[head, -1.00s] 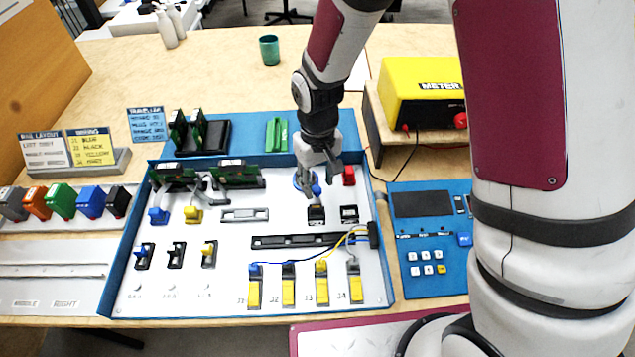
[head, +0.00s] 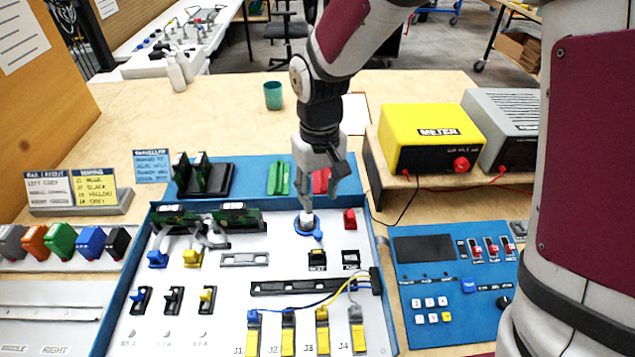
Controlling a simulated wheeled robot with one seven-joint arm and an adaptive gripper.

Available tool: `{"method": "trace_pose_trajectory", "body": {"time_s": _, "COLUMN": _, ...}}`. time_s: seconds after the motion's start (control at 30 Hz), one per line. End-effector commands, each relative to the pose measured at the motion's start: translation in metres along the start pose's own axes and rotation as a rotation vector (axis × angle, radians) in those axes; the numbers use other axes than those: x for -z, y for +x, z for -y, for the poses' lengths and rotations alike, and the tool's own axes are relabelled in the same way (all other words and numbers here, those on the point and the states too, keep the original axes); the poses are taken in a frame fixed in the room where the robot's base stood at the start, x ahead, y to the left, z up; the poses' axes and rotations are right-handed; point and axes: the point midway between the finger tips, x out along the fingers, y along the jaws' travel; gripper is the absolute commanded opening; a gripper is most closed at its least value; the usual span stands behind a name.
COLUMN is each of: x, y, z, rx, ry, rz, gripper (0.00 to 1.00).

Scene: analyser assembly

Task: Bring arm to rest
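My gripper (head: 318,195) hangs over the upper right part of the white assembly panel (head: 190,325), above a round blue knob with a white centre (head: 307,225). Its fingers look parted, and nothing shows between them. A small gap seems to lie between the fingertips and the knob. My arm reaches in from the top right of the head view.
A yellow meter (head: 430,135) stands on a wooden shelf right of my arm, beside a grey box (head: 505,125). A blue keypad unit (head: 425,270) lies right of the panel. Coloured blocks (head: 60,242) stand at left. A green cup (head: 272,96) stands behind on clear table.

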Motion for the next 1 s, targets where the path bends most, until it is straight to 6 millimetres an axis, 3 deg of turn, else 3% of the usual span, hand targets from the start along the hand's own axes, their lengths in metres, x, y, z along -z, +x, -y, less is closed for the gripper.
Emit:
{"method": "trace_pose_trajectory", "body": {"time_s": 0.23, "x": -0.002, "y": -0.006, "z": -0.002, "rx": -0.002, "ry": 0.005, "rz": -0.006, "gripper": 0.38}}
{"method": "trace_pose_trajectory", "body": {"time_s": 0.37, "x": -0.016, "y": -0.034, "z": -0.013, "rx": -0.012, "ry": 0.032, "rz": -0.035, "gripper": 0.38}}
{"method": "trace_pose_trajectory", "body": {"time_s": 0.7, "x": -0.101, "y": -0.138, "z": -0.051, "rx": -0.051, "ry": 0.162, "rz": -0.158, "gripper": 0.38}}
{"method": "trace_pose_trajectory", "body": {"time_s": 1.0, "x": -0.192, "y": -0.195, "z": -0.062, "rx": -0.070, "ry": 0.281, "rz": -0.269, "gripper": 0.38}}
